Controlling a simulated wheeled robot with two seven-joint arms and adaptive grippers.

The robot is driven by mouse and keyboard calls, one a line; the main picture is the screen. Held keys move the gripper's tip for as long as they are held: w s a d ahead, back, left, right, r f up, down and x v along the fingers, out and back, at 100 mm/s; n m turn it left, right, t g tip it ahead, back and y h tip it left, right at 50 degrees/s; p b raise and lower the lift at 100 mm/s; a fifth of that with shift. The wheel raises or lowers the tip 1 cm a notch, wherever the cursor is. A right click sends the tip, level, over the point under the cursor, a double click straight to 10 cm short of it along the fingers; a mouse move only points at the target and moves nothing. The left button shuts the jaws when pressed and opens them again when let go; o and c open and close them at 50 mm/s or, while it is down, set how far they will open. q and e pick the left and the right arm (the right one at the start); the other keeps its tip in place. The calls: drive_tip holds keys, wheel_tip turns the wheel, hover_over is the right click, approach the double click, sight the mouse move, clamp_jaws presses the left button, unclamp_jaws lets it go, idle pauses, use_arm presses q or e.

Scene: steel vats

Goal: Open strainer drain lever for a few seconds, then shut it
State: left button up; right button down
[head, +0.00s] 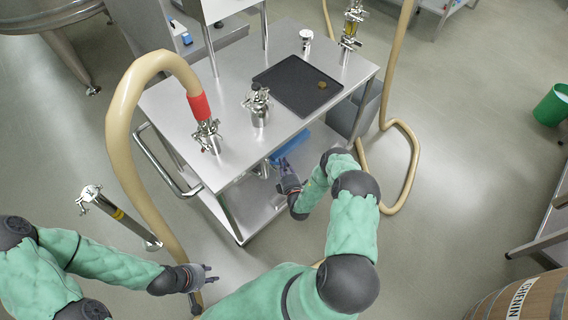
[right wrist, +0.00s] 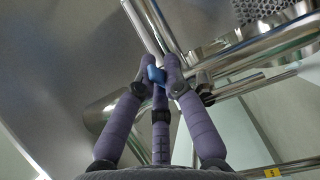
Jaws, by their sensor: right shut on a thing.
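The drain lever (right wrist: 154,74) shows as a small blue handle in the right wrist view, beside steel piping. My right gripper (right wrist: 158,72) has its fingers closed around this blue handle, which is partly hidden between them. Polished steel pipework (right wrist: 225,68) lies just beyond the fingers, with a perforated metal part (right wrist: 262,20) at upper right. In the head view my right gripper (head: 283,165) is at the cart's near right side, below the tabletop; the lever cannot be made out there. My left gripper (head: 206,276) is open and empty, low in front of the cart.
The steel cart (head: 180,110) carries a black tray (head: 297,86), a steel fitting (head: 259,108) and a beige hose (head: 127,105) with a red cuff. Another hose (head: 410,150) loops to the floor at right. A standing steel pipe (head: 118,215) is near my left arm.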

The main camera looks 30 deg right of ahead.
drive_tip(key=c, duration=1.3)
unclamp_jaws()
drive_tip(key=shift+d, duration=0.1)
drive_tip(key=v, duration=1.2)
